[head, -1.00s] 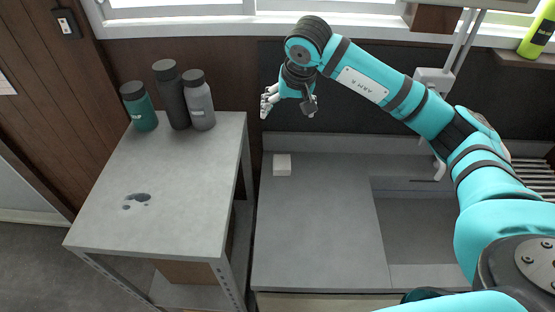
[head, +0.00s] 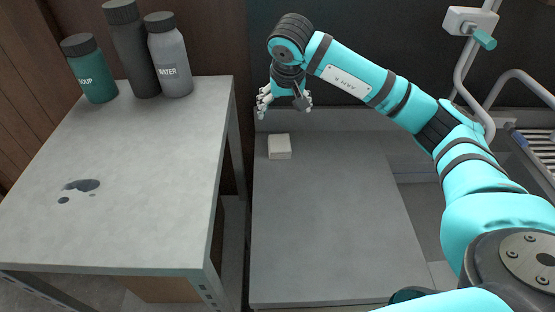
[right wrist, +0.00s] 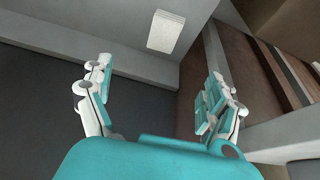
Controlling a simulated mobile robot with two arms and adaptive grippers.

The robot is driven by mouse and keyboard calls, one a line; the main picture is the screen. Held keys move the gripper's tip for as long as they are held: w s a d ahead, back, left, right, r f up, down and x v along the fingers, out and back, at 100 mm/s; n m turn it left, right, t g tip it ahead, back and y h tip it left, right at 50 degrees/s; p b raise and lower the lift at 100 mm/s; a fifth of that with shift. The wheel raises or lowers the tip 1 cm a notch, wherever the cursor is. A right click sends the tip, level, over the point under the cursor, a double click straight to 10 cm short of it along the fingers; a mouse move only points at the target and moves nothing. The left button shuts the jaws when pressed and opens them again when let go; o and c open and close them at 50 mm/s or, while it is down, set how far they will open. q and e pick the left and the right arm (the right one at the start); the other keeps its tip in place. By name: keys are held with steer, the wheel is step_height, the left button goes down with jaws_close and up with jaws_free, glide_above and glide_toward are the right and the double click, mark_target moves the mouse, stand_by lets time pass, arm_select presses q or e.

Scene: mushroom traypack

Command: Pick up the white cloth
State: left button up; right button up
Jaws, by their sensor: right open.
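The white cloth (head: 279,147) is a small folded block lying on the grey counter near its back left corner. It also shows in the right wrist view (right wrist: 166,32), at the top middle, beyond the fingertips. My right gripper (head: 284,104) is open and empty. In the head view it hangs above and behind the cloth, apart from it. In the right wrist view its two fingers (right wrist: 158,75) are spread wide with nothing between them. My left gripper is not in view.
A grey side table (head: 150,150) at the left holds a green soup bottle (head: 90,70), a dark bottle (head: 133,50) and a grey water bottle (head: 170,58). The counter (head: 320,225) is clear in front of the cloth; a sink lies right.

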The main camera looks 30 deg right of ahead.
steer(key=f, duration=0.1)
steer(key=p, duration=0.3)
glide_above(279, 143)
steer(key=s, duration=0.2)
step_height(279, 143, down, 11)
steer(key=shift+w+r, duration=0.1)
steer(key=x, duration=0.2)
steer(key=a+p+x, duration=0.1)
steer(key=x, duration=0.1)
steer(key=shift+f, duration=0.5)
steer(key=shift+w+d+f, duration=0.1)
steer(key=shift+f, duration=0.25)
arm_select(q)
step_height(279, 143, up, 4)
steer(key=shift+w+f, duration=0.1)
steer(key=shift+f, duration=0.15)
arm_select(e)
steer(key=shift+c, duration=0.3)
steer(key=c, duration=1.1)
